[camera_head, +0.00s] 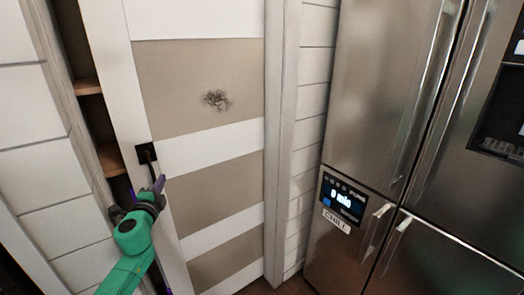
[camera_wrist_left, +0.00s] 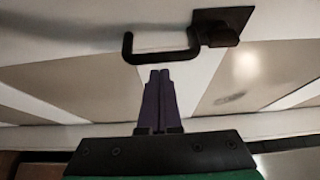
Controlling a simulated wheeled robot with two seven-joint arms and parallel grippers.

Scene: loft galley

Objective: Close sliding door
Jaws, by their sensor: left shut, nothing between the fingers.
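The sliding door (camera_head: 200,141) has beige panels and white rails. It stands partly open, with a dark gap and wooden shelves showing along its left edge. Its black handle (camera_head: 147,154) is near the left edge of the door; the handle also shows in the left wrist view (camera_wrist_left: 190,47) as a hooked bar on a black plate. My left gripper (camera_head: 158,184) is green with purple fingers, just below the handle. In the left wrist view its fingers (camera_wrist_left: 160,77) are together and empty, close to the handle bar; whether they touch it I cannot tell. My right gripper is not in view.
A steel fridge (camera_head: 385,90) with a lit display stands to the right. White plank wall (camera_head: 30,110) lies left of the gap. Wooden shelves (camera_head: 88,87) sit inside the opening. A dark smudge (camera_head: 216,99) marks the upper beige panel.

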